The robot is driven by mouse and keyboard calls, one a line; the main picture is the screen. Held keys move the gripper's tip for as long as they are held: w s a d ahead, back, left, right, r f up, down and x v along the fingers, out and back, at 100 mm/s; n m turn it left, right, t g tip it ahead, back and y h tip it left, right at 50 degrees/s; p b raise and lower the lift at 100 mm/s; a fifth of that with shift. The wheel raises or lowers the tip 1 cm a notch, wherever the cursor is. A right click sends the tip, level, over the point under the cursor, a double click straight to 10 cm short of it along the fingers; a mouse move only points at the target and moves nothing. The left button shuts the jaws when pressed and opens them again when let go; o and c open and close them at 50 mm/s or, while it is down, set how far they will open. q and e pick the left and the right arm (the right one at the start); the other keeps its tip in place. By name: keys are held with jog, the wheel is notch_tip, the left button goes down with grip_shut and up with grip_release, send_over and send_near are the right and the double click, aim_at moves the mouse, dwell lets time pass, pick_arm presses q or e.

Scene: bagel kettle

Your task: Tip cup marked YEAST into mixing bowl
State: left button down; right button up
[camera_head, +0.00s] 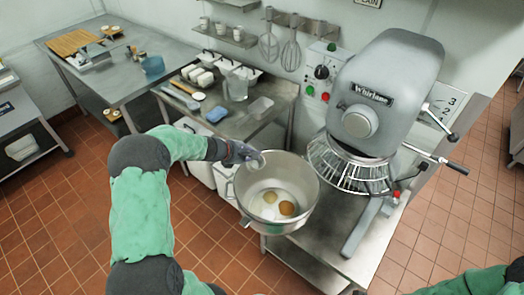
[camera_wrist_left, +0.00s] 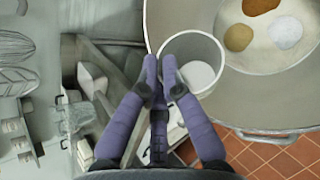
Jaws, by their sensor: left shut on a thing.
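The mixing bowl (camera_head: 248,190) is a wide steel bowl beside the mixer, with small white and brown piles on its floor. It also fills the upper right of the left wrist view (camera_wrist_left: 275,105). My left gripper (camera_head: 246,154) is at the bowl's back-left rim. It is shut on a small pale cup (camera_wrist_left: 206,50), which shows upright or nearly so from above with white contents (camera_wrist_left: 197,76) in it. The cup overlaps the bowl's rim in the left wrist view. No marking on the cup can be read. My right gripper is out of view.
The grey mixer (camera_head: 385,85) stands right of the bowl, its wire guard (camera_head: 350,168) close to the rim. Another table (camera_head: 118,75) stands at the left.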

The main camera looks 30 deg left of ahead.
pick_arm(q)
jog(key=s+a+n+h+p, duration=0.1)
jog(key=a+n+h+p, duration=0.1)
jog(key=a, duration=0.6)
jog(key=shift+s+f+h+p, duration=0.4)
jog(key=shift+h+p, duration=0.2)
jog(key=shift+p, duration=0.6)
